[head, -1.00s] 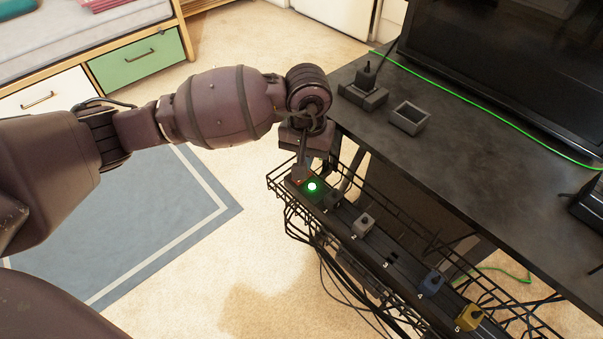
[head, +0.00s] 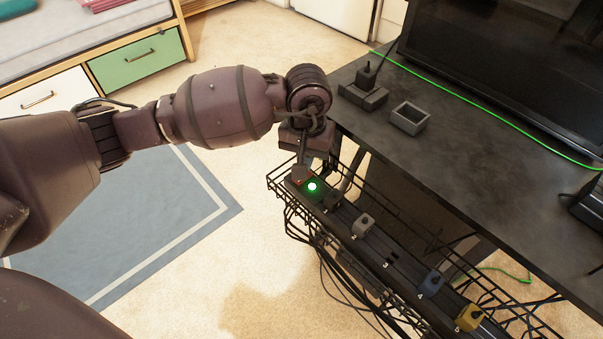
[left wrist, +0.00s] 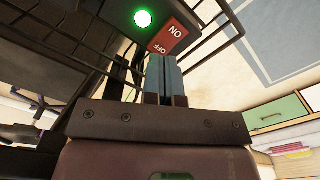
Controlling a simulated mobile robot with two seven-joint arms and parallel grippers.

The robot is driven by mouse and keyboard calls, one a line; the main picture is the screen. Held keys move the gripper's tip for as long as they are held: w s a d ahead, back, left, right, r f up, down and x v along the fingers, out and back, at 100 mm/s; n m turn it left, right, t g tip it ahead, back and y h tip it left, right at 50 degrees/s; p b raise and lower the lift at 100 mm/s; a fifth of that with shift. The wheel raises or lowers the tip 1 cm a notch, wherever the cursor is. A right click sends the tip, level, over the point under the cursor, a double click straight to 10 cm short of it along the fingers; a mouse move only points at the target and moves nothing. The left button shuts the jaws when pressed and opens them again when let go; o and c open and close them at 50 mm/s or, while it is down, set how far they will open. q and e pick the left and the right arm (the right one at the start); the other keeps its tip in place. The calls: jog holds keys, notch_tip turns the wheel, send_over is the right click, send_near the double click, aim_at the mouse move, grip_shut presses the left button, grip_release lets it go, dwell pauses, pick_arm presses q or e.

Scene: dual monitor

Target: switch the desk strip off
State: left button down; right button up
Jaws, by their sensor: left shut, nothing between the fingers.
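In the head view the left gripper (head: 302,164) points down at that end of the strip and partly hides the switch. My right gripper is out of view.
Grey (head: 362,225), blue (head: 431,283) and yellow (head: 469,317) plugs sit along the numbered strip. The basket's wire rim (head: 281,183) surrounds it and cables hang below. The dark desktop (head: 440,150) overhangs on the right, with a small grey tray (head: 408,118).

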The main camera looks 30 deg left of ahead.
pick_arm(q)
jog(key=shift+f+b, duration=0.6)
jog(key=shift+f, duration=0.8)
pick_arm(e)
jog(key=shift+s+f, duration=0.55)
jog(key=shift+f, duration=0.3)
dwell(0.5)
pick_arm(q)
jog(key=shift+r, duration=0.15)
jog(key=shift+r+p, duration=0.7)
jog(key=shift+r, duration=0.45)
jog(key=shift+r+p, duration=1.15)
jog(key=shift+r, duration=1.3)
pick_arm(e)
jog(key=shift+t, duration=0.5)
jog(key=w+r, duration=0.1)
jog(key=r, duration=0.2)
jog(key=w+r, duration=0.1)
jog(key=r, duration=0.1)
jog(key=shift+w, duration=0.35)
pick_arm(q)
jog(key=shift+f, duration=0.1)
